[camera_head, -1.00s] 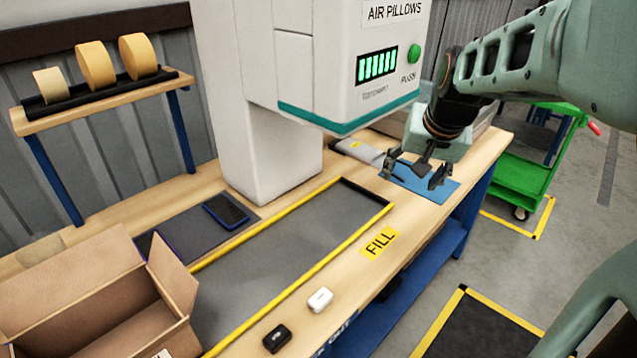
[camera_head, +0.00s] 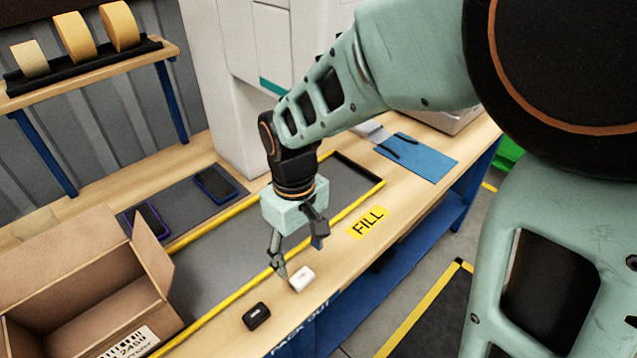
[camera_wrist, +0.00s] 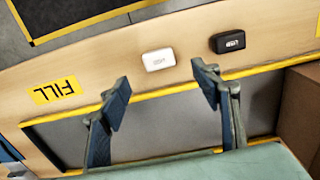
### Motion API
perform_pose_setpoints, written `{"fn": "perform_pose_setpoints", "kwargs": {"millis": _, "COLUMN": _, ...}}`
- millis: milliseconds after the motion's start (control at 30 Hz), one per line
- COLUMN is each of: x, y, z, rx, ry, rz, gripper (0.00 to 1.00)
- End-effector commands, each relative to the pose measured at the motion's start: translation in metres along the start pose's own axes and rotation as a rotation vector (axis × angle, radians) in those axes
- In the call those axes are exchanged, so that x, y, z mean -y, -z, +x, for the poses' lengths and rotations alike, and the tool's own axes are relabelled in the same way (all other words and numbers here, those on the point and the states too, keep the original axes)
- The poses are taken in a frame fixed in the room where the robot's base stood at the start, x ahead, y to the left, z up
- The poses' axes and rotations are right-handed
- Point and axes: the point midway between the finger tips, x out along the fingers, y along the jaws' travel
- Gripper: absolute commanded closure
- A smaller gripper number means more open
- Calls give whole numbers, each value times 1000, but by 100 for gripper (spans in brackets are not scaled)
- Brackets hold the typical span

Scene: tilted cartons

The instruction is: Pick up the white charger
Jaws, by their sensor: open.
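The white charger (camera_head: 302,279) lies on the wooden front strip of the packing table, between the yellow-edged grey lane and the table's front edge. It also shows in the wrist view (camera_wrist: 159,60), ahead of the fingertips and between their lines. My gripper (camera_head: 299,260) is open and empty, above the table just behind the charger in the head view. In the wrist view its two fingers (camera_wrist: 162,82) are spread wide. I cannot tell how high the fingertips are above the table.
A similar black charger (camera_head: 256,316) lies left of the white one, also in the wrist view (camera_wrist: 229,42). An open carton (camera_head: 85,290) stands at the left. Two phones (camera_head: 215,185) lie on a grey mat behind the lane. A yellow FILL label (camera_head: 367,222) is to the right.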

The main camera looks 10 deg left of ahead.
Motion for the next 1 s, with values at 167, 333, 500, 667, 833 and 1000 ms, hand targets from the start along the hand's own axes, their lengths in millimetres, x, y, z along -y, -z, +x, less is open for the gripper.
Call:
{"fn": "perform_pose_setpoints", "kwargs": {"millis": 167, "x": 0, "y": 0, "z": 24, "rx": 0, "ry": 0, "rz": 2, "gripper": 42}}
{"fn": "perform_pose_setpoints", "kwargs": {"millis": 333, "x": -1, "y": 0, "z": 37, "rx": 1, "ry": 0, "rz": 3, "gripper": 42}}
{"fn": "perform_pose_setpoints", "kwargs": {"millis": 500, "x": -2, "y": 0, "z": 64, "rx": 3, "ry": 0, "rz": 4, "gripper": 42}}
{"fn": "perform_pose_setpoints", "kwargs": {"millis": 667, "x": -2, "y": 0, "z": 78, "rx": 0, "ry": 0, "rz": 3, "gripper": 42}}
{"fn": "perform_pose_setpoints", "kwargs": {"millis": 833, "x": -2, "y": 1, "z": 79, "rx": -2, "ry": -1, "rz": 4, "gripper": 42}}
{"fn": "perform_pose_setpoints", "kwargs": {"millis": 1000, "x": -2, "y": 1, "z": 78, "rx": -2, "ry": -1, "rz": 4, "gripper": 53}}
